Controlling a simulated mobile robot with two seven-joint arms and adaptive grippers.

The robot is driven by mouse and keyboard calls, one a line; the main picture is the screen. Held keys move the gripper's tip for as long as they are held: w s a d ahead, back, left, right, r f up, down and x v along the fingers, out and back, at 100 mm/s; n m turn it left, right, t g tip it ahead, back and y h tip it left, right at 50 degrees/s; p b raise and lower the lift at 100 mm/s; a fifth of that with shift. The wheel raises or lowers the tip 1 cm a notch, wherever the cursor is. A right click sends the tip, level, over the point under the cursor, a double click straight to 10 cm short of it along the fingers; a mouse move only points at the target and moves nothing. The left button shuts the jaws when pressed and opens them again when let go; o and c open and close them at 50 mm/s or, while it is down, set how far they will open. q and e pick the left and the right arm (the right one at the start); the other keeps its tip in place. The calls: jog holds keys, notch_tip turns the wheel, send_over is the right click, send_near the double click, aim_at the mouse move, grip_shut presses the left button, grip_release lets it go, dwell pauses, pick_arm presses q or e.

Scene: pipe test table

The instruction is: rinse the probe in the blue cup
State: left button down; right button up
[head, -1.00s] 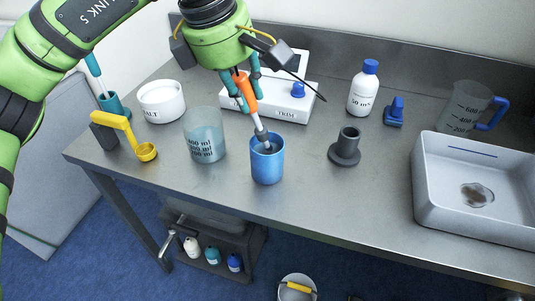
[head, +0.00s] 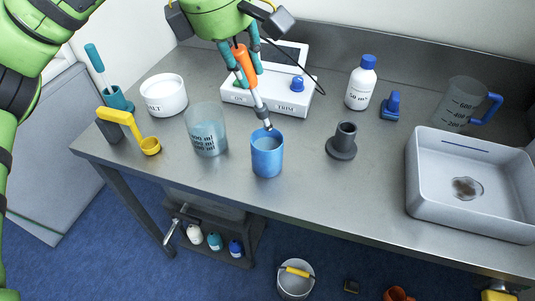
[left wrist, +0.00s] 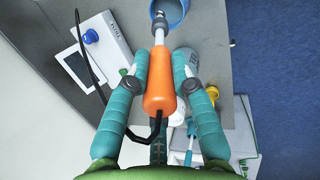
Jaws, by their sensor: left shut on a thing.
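The probe (head: 245,66) has an orange handle, a grey metal shaft and a black cable. My left gripper (head: 243,60) is shut on the orange handle; the grip also shows in the left wrist view (left wrist: 160,80). The probe hangs tilted, with its tip down at the blue cup's far rim. The tip is visible, not sunk in the liquid; whether it touches the rim I cannot tell. The blue cup (head: 267,160) stands upright on the table with liquid in it. Its edge shows in the left wrist view (left wrist: 173,14). My right gripper is out of view.
A clear beaker (head: 207,135) stands just left of the cup, and a grey holder (head: 343,142) to its right. A white meter (head: 265,97) sits behind the probe.

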aim_at(242, 44)
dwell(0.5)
pick_arm(q)
notch_tip(242, 44, up, 5)
jog(key=p, duration=0.4)
jog(key=shift+r, duration=0.1)
